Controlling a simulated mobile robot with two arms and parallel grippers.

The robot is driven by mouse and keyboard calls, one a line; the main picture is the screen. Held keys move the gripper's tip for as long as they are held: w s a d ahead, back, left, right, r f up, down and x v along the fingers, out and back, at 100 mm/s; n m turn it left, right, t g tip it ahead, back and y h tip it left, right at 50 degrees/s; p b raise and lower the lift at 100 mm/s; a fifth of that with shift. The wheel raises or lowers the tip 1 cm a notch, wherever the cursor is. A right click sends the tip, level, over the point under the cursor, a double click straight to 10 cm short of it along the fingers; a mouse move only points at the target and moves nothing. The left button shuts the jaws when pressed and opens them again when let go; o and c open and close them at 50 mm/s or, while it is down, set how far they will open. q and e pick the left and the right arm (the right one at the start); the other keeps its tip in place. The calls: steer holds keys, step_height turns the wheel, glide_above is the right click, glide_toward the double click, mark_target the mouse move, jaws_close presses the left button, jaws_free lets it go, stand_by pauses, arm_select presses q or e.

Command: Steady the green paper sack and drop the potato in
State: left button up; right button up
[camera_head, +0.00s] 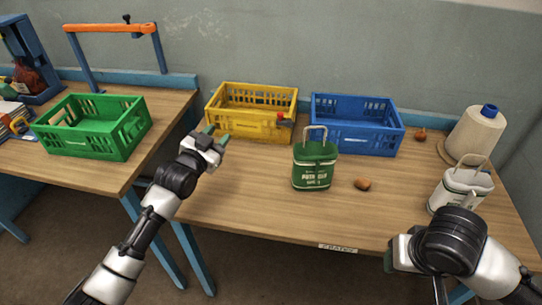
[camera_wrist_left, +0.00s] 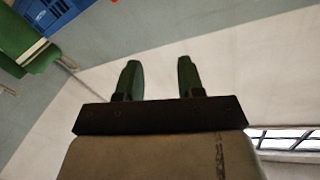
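The green paper sack (camera_head: 314,170) stands upright on the table, with white print and a pale handle loop above its top. The potato (camera_head: 362,184), small and brown, lies on the table just right of the sack, apart from it. My left gripper (camera_head: 217,138) is left of the sack, above the table and clear of it. The left wrist view shows its green fingers (camera_wrist_left: 158,80) apart with nothing between them. A green thing with a pale band (camera_wrist_left: 28,45), seemingly the sack, shows at that view's upper left. My right gripper (camera_head: 388,262) is low at the right; its finger gap is hidden.
A yellow crate (camera_head: 245,131) and a blue crate (camera_head: 362,139) stand behind the sack. A white sack (camera_head: 455,190) stands at the right, near a thread cone (camera_head: 475,132). An orange-brown round item (camera_head: 420,135) lies beside the blue crate. A green crate (camera_head: 90,143) is on the left table.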

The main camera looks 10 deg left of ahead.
arm_select(q)
steer(key=s+d+g+h, duration=0.1)
steer(key=s+d+h, duration=0.15)
steer(key=d, duration=0.55)
steer(key=s+d+g+h, duration=0.1)
steer(key=d+h, duration=0.2)
steer(key=d, duration=0.4)
steer(key=x, duration=1.1)
steer(key=shift+w+f+n, duration=0.25)
steer(key=shift+f+n, duration=0.05)
steer(key=shift+y, duration=0.25)
jaws_close()
jaws_free()
steer(key=shift+s, duration=0.1)
